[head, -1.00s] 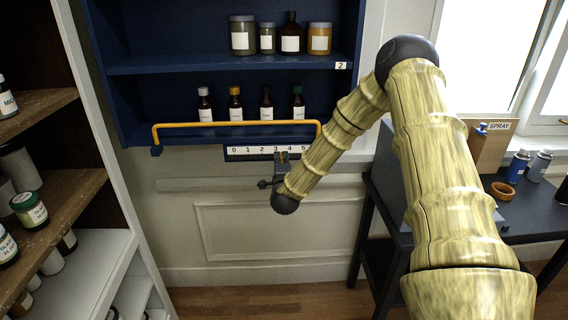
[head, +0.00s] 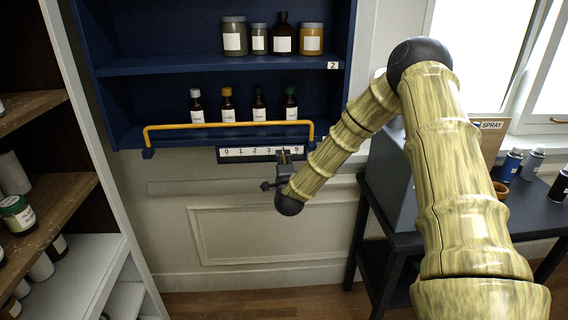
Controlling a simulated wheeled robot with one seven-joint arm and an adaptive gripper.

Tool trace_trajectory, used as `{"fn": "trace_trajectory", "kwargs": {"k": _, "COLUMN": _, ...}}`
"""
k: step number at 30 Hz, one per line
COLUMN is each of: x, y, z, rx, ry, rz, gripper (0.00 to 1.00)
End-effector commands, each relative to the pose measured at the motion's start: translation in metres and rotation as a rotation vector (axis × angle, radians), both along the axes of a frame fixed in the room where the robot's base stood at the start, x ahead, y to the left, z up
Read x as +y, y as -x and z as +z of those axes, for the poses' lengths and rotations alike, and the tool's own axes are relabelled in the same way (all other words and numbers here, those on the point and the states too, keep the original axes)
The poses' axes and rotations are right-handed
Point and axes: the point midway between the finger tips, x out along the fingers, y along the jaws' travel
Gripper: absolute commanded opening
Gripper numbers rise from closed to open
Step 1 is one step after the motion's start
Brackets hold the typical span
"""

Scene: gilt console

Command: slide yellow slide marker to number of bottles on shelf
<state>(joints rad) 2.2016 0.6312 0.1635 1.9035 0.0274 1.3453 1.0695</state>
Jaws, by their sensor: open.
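A dark strip with a white number scale (head: 240,153), running from 0 to 5, is fixed under the blue shelf unit. My gripper (head: 284,156) is open at the strip, with its fingers in front of the place of the 4, between the visible 3 and 5. Several dark bottles (head: 259,104) with white labels stand in a row on the lower shelf (head: 165,128). Their caps differ in colour.
A yellow rail (head: 200,125) crosses the lower shelf's front, just above the strip. The upper shelf (head: 180,67), tagged 2, holds jars and a bottle. A dark table (head: 530,215) stands right; shelving (head: 55,190) stands left. The wall below the strip is clear.

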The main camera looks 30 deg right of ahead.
Motion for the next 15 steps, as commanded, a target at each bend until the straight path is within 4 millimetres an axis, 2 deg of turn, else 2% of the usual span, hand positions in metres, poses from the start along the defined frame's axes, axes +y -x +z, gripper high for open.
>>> {"fn": "trace_trajectory", "kwargs": {"k": 5, "x": 0.006, "y": 0.014, "z": 0.0, "rx": 0.001, "ry": 0.0, "rz": 0.0, "gripper": 0.44}}
{"fn": "trace_trajectory", "kwargs": {"k": 15, "x": 0.034, "y": 0.068, "z": -0.001, "rx": 0.002, "ry": -0.003, "rz": 0.0, "gripper": 0.44}}
